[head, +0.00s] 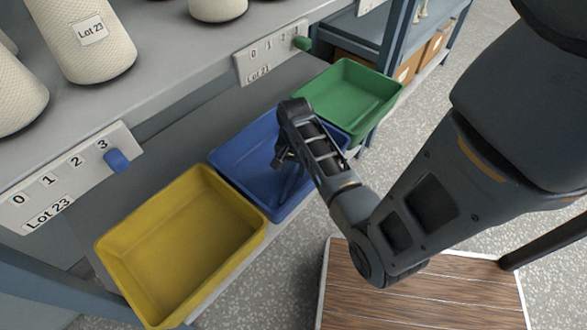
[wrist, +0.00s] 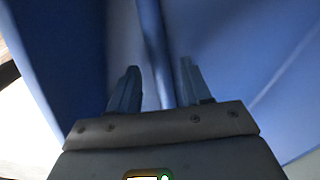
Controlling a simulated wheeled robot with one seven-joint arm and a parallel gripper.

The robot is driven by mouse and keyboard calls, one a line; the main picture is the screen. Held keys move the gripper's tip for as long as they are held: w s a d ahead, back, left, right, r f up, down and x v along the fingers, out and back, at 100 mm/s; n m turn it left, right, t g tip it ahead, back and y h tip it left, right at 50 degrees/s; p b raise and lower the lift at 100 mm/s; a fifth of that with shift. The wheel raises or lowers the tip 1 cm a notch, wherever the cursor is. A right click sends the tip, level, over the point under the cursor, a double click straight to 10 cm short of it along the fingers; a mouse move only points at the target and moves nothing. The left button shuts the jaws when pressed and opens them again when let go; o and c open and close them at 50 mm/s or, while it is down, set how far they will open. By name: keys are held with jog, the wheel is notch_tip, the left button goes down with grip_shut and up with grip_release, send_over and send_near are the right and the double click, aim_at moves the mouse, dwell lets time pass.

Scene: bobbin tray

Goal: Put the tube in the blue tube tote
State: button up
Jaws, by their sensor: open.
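The blue tote (head: 228,166) stands between a yellow and a green tote. My gripper (head: 281,158) is over or inside it, pointing down. In the wrist view my gripper's two fingers (wrist: 157,88) are apart, and blue tote walls (wrist: 235,45) fill most of the picture. My gripper and arm hide part of the tote's inside in the head view.
The yellow tote (head: 185,235) is at left and the green tote (head: 345,95) at right; both look empty. Yarn cones (head: 88,45) stand on the shelf above, with lot labels and sliders. A wooden-topped surface (head: 425,295) is below my arm.

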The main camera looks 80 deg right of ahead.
aim_at(293, 172)
notch_tip(293, 172, up, 6)
jog(key=shift+r+p, duration=0.2)
jog(key=shift+p, duration=0.45)
jog(key=shift+f, duration=0.1)
